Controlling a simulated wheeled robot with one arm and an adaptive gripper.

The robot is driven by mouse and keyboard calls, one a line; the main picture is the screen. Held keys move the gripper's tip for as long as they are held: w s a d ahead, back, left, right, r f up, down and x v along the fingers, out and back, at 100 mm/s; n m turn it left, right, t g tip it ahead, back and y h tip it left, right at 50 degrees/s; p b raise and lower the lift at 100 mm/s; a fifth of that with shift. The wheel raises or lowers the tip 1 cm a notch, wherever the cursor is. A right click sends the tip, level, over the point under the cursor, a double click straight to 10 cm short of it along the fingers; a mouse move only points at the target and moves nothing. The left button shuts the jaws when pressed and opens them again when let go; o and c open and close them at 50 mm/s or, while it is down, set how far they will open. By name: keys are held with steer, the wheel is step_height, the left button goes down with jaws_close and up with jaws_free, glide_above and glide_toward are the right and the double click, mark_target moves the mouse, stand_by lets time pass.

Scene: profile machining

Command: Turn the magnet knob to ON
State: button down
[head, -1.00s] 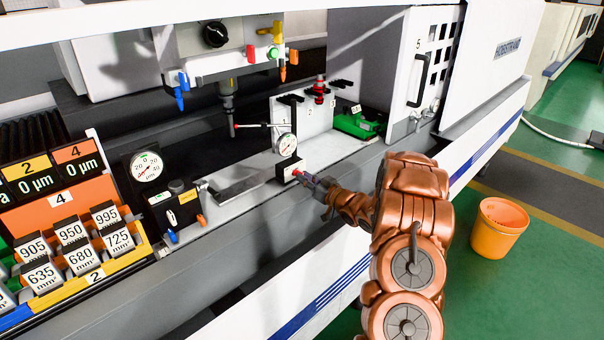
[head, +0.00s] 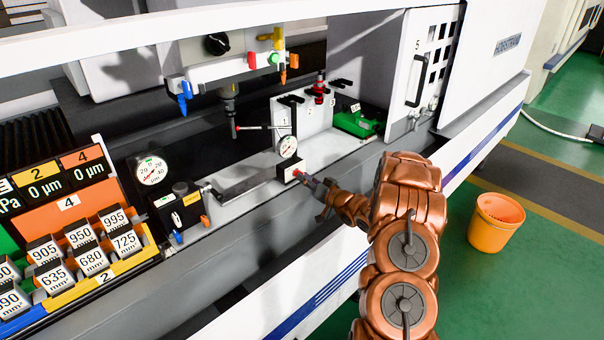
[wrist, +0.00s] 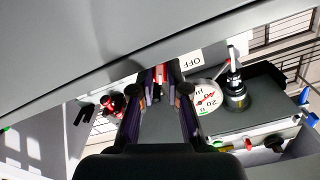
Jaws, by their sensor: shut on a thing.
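The magnet knob is red and sits on the front of a small dark block (head: 285,170) with a white face, below a round dial gauge (head: 288,146). In the head view my gripper (head: 306,179) is at this block, with its fingertips at the knob. In the wrist view the red knob (wrist: 161,72) shows between the fingertips, and my gripper (wrist: 160,84) is shut on it. A white OFF label (wrist: 190,62) lies just right of the knob and reads upside down. Most of the knob is hidden by the fingers, so its angle cannot be told.
A spindle with a probe (head: 232,122) hangs behind the block. A green vise-like part (head: 357,121) stands to the right. A gauge with a small valve box (head: 178,208) and number blocks (head: 92,258) are at left. An orange bucket (head: 496,222) stands on the floor.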

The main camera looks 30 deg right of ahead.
steer(key=shift+m, duration=0.3)
steer(key=m, duration=0.4)
steer(key=shift+p, duration=0.35)
steer(key=c, duration=1)
jaws_free()
steer(key=shift+c, duration=0.2)
steer(key=shift+s, duration=0.15)
steer(key=b+v, duration=0.1)
steer(key=v, duration=0.5)
steer(key=shift+s, duration=0.35)
steer(key=shift+d, duration=0.15)
